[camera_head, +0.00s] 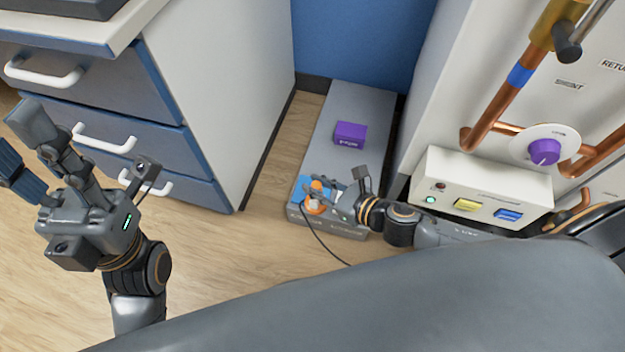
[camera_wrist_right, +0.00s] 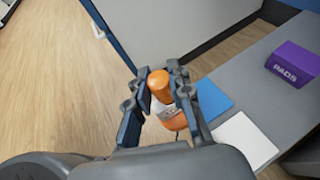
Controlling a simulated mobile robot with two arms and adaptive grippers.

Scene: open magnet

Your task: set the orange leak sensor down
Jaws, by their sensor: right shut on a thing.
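The orange leak sensor (camera_wrist_right: 160,85) is between the fingers of my right gripper (camera_wrist_right: 158,82), which is shut on it. It has an orange top, a pale middle band and an orange lower part. In the head view the sensor (camera_head: 314,206) is at the front end of a low grey bench, over or on a blue patch (camera_head: 313,183); contact is hidden. My right gripper also shows there (camera_head: 328,196). A thin dark cable (camera_head: 324,245) runs from near it across the floor. My left gripper (camera_head: 28,150) is open and empty at the left, away from the sensor.
The grey bench (camera_head: 350,105) carries a purple PADS box (camera_head: 349,134) farther back. A white square (camera_wrist_right: 244,138) lies beside the blue patch. A drawer cabinet (camera_head: 217,80) stands left; a white panel with copper pipes (camera_head: 494,108) and a control box (camera_head: 480,185) stands right.

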